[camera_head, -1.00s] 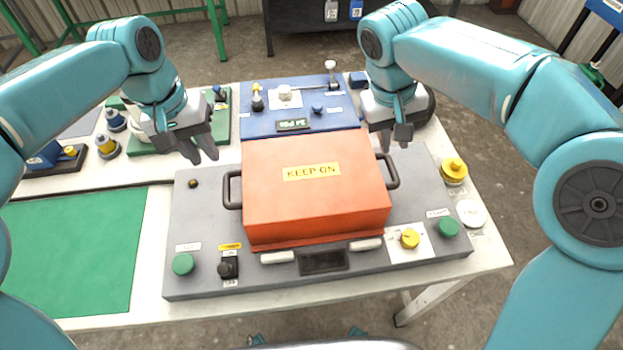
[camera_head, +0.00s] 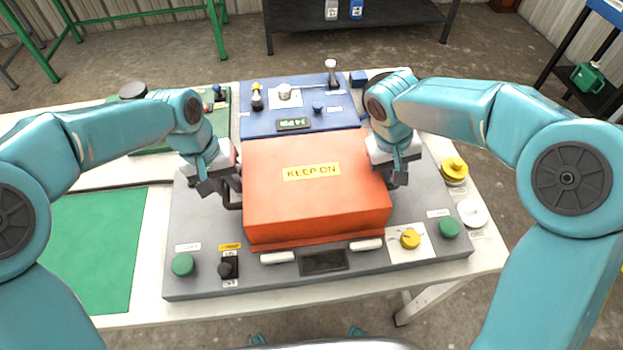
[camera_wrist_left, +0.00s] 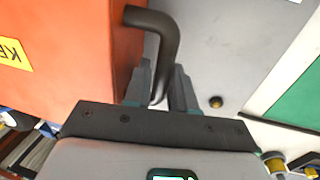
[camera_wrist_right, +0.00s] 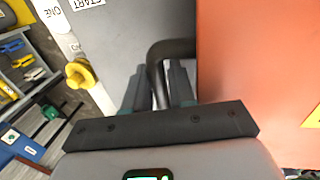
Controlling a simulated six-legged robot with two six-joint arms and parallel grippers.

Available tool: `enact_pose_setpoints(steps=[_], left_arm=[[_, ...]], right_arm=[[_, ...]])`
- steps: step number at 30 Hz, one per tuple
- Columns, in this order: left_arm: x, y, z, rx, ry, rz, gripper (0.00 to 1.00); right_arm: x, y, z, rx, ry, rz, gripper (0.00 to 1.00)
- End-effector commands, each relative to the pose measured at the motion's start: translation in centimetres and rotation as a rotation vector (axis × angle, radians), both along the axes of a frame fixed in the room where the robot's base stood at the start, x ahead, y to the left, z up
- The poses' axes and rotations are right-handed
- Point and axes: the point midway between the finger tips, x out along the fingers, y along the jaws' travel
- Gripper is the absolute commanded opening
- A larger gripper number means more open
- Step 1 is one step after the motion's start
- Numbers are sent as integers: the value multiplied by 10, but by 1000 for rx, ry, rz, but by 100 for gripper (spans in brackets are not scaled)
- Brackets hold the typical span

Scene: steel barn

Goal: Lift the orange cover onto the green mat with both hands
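The orange cover (camera_head: 315,190), with a yellow "KEEP ON" label, sits level on the grey panel (camera_head: 190,230) and has a dark handle on each side. My left gripper (camera_head: 217,187) is down at the left handle; in the left wrist view its fingers stand on either side of the handle (camera_wrist_left: 152,22), not clearly pressed on it. My right gripper (camera_head: 397,178) is at the right handle, mostly hidden by the wrist; in the right wrist view its fingers straddle that handle (camera_wrist_right: 172,48). The green mat (camera_head: 92,240) lies bare at the left, partly behind my left arm.
A blue panel (camera_head: 345,118) with knobs and a lever stands behind the cover. The grey panel carries green buttons (camera_head: 183,264), a black switch (camera_head: 228,268) and a yellow knob (camera_head: 410,238). A yellow knob (camera_head: 453,169) stands right of it.

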Motion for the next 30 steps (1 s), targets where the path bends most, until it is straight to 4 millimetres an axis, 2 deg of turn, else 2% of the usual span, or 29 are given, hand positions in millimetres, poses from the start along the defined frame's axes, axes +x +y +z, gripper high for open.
enact_pose_setpoints(steps=[1, 3, 4, 30], left_arm=[[0, 0, 0, 0, 0, 0, 25], [0, 0, 0, 0, 0, 0, 2], [0, 0, 0, 0, 0, 0, 0], [0, 0, 1, -1, -1, 0, 0]], right_arm=[[0, 0, 0, 0, 0, 0, 24], [0, 0, 0, 0, 1, 0, 2], [0, 0, 0, 0, 1, 0, 0], [0, 0, 1, 0, -1, 0, 0]])
